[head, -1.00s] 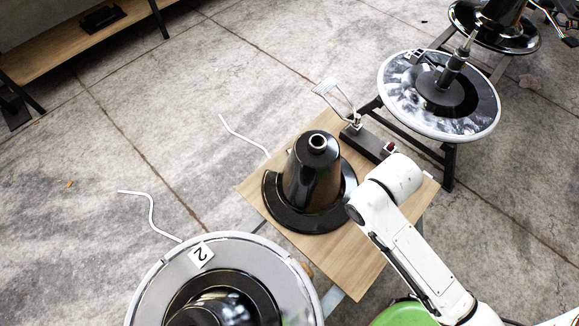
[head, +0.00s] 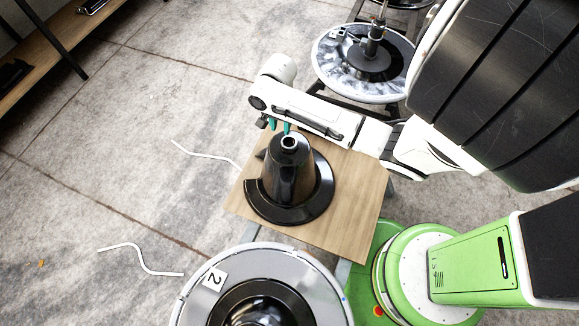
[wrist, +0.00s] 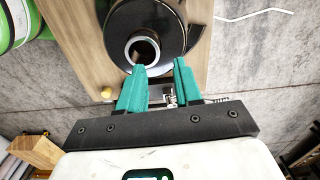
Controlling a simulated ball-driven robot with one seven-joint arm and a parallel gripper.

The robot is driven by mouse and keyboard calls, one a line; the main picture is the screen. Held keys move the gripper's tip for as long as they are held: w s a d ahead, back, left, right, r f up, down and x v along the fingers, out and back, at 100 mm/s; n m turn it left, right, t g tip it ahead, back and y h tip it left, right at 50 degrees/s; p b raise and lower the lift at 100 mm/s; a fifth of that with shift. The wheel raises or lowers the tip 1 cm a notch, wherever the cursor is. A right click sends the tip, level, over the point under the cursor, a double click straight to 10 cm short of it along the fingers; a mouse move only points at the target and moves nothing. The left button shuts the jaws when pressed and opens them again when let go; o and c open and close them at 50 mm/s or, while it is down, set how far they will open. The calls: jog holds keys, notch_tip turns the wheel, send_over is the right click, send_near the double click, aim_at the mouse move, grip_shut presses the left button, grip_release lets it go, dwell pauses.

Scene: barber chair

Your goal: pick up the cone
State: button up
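A glossy black cone (head: 288,172) with a pale-rimmed hole at its top stands upright on a wide black round base on a wooden board (head: 355,190). In the wrist view the cone's top ring (wrist: 143,49) is just beyond the left fingertip. My gripper (head: 278,126) has teal fingers and is just behind the cone's top in the head view. In the wrist view my gripper (wrist: 160,68) is open, with nothing between its fingers. I cannot tell whether a fingertip touches the cone.
A grey round machine (head: 330,300) labelled 2 stands in front of the board. Another round disc device (head: 340,85) stands behind it. White cables (head: 140,258) lie on the concrete floor to the left, where there is free room. A wooden bench (head: 50,65) is at upper left.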

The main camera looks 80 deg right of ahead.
jog(key=shift+s+f+p, duration=0.15)
jog(key=shift+f, duration=1.85)
jog(key=shift+s+f+p, duration=0.15)
jog(key=shift+f, duration=1.8)
jog(key=shift+c, duration=0.5)
grip_shut()
jog(key=shift+r, duration=0.1)
